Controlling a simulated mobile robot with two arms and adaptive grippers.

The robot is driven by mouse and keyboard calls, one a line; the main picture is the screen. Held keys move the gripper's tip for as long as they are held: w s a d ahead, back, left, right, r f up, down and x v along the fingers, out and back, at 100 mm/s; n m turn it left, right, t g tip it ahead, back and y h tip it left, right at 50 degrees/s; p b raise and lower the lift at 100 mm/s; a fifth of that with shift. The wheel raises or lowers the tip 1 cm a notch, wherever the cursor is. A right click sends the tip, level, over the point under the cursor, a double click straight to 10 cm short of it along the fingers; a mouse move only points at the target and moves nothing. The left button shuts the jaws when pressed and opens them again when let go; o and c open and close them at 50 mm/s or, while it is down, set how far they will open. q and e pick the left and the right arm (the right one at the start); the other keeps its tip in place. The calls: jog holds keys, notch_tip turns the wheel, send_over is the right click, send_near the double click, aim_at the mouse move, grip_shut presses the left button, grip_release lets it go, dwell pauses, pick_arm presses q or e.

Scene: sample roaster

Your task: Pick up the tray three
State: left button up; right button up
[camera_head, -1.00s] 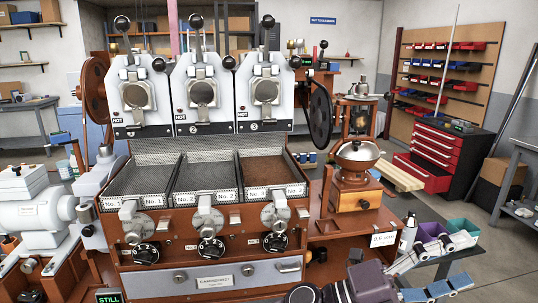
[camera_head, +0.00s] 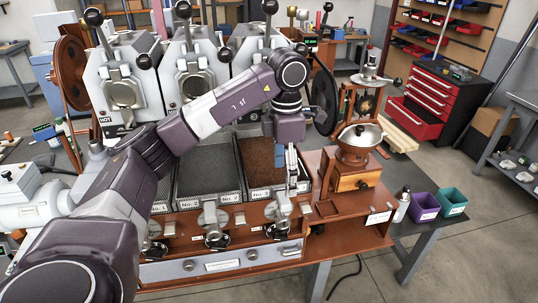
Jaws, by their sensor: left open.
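Tray three (camera_head: 240,170) is the rightmost of the roaster's three mesh trays, with brown material in it. Its right end is partly hidden behind my left gripper. My left gripper (camera_head: 292,180) points down at the front right part of tray three. Its jaws are open. I cannot tell whether the fingers touch the tray's rim or handle. My left arm reaches across the roaster from the left and covers much of tray one. Tray two (camera_head: 208,170) stands directly left of tray three. My right gripper is out of view.
A grinder with a metal bowl (camera_head: 359,140) stands on the wooden ledge to the right. A purple bin (camera_head: 424,208) and a teal bin (camera_head: 452,202) sit on a side table. Valve handles and dials line the roaster's front below the trays.

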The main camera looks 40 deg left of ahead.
aim_at(283, 195)
pick_arm(q)
jog(key=shift+s+a, duration=0.1)
jog(key=shift+a, duration=0.15)
notch_tip(283, 195, down, 2)
jog(key=shift+s+d+p, duration=0.1)
jog(key=shift+d+p, duration=0.05)
jog(key=shift+p, duration=0.2)
jog(key=f+p, duration=0.2)
jog(key=f, duration=0.3)
jog(key=shift+s+d+p, duration=0.2)
jog(key=shift+s+p, duration=0.05)
jog(key=shift+p, duration=0.15)
jog(key=shift+w+f, duration=0.1)
jog(key=shift+f, duration=0.15)
jog(key=c, duration=1.7)
